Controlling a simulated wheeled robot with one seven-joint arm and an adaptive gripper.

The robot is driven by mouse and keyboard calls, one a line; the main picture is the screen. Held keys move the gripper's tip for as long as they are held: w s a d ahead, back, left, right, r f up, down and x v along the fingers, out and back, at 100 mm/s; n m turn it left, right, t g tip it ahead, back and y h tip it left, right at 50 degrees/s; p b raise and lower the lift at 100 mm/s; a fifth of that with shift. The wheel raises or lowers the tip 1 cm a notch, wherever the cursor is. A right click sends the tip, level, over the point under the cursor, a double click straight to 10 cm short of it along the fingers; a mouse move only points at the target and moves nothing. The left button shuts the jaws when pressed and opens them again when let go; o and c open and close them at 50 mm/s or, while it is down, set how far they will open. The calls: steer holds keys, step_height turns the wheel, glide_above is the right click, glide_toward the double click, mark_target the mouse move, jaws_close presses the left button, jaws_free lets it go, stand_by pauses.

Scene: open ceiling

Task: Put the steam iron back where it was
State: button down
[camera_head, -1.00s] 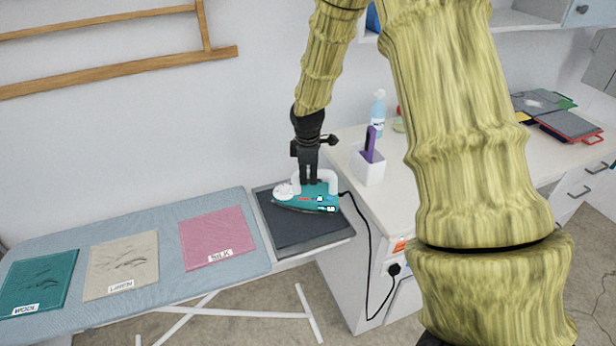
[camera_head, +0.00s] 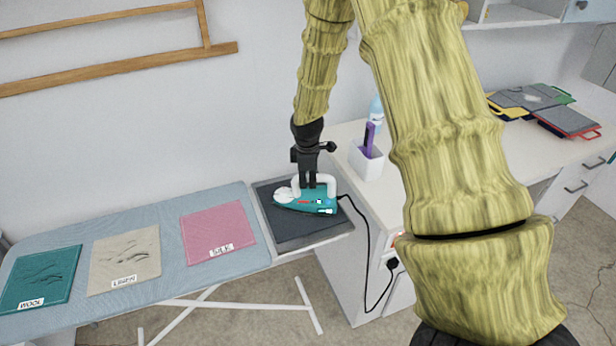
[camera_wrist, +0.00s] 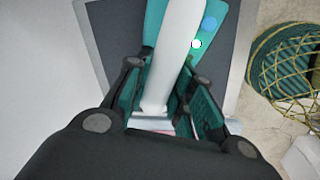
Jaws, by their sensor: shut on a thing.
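The steam iron (camera_head: 308,204) is teal with a white handle and a cord at its right end. It is over the dark rest pad (camera_head: 290,236) at the right end of the ironing board; whether its sole touches the pad I cannot tell. My gripper (camera_head: 309,184) comes down from above and is shut on the iron's handle. In the wrist view the white handle (camera_wrist: 172,60) runs between my two fingers (camera_wrist: 160,100), with the teal body beneath it.
The blue ironing board (camera_head: 180,228) carries teal, beige and pink (camera_head: 218,230) cloths. The white counter (camera_head: 395,185) on the right holds a white holder (camera_head: 366,161) and a spray bottle (camera_head: 376,108). The iron's black cord (camera_head: 369,250) hangs down by the cabinet.

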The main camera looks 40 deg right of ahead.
steer(key=c, duration=1.2)
jaws_free()
steer(key=shift+c, duration=0.2)
steer(key=shift+r, duration=0.1)
step_height(320, 180, up, 12)
steer(key=s+a+b, duration=0.1)
steer(key=b, duration=0.2)
steer(key=shift+s+b, duration=0.3)
steer(key=shift+a+f, duration=0.15)
steer(key=shift+f, duration=0.05)
